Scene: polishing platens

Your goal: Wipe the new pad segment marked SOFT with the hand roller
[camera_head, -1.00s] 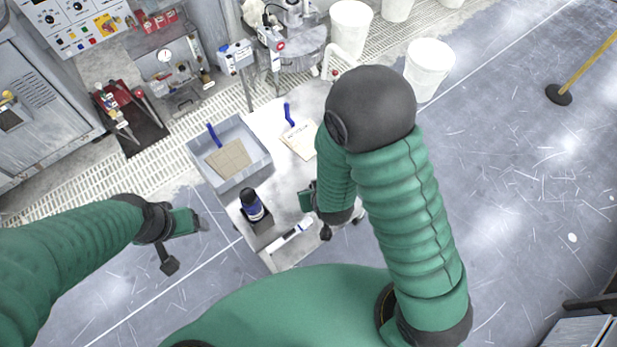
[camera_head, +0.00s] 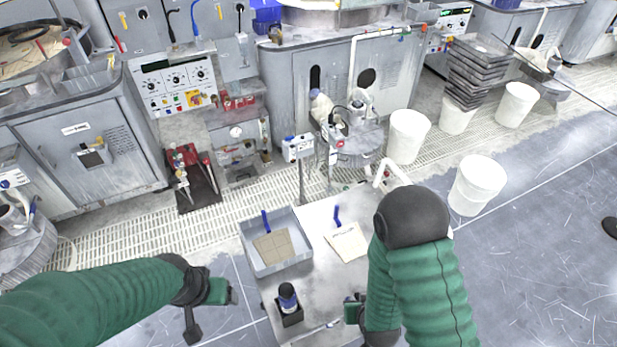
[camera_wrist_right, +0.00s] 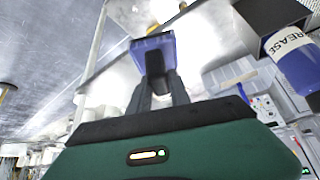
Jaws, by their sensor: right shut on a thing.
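A cream sheet-like pad segment (camera_head: 347,243) with dark print, too small to read, lies on the grey table (camera_head: 322,275). A blue handle-like piece (camera_head: 337,217) stands at its far edge. My right gripper (camera_wrist_right: 157,88) is shut on a blue thing (camera_wrist_right: 154,44) in the right wrist view; I cannot tell whether it is the hand roller. In the head view this gripper is low over the table's near right part, its grip hidden. My left gripper (camera_head: 212,310) is open and empty, left of the table.
A grey tray (camera_head: 283,266) holds tan pads (camera_head: 273,245) and another blue piece (camera_head: 265,221). A dark blue bottle (camera_head: 288,296) stands in a black holder nearby; its label reads "REASE" in the wrist view. White buckets (camera_head: 478,185) stand behind at right.

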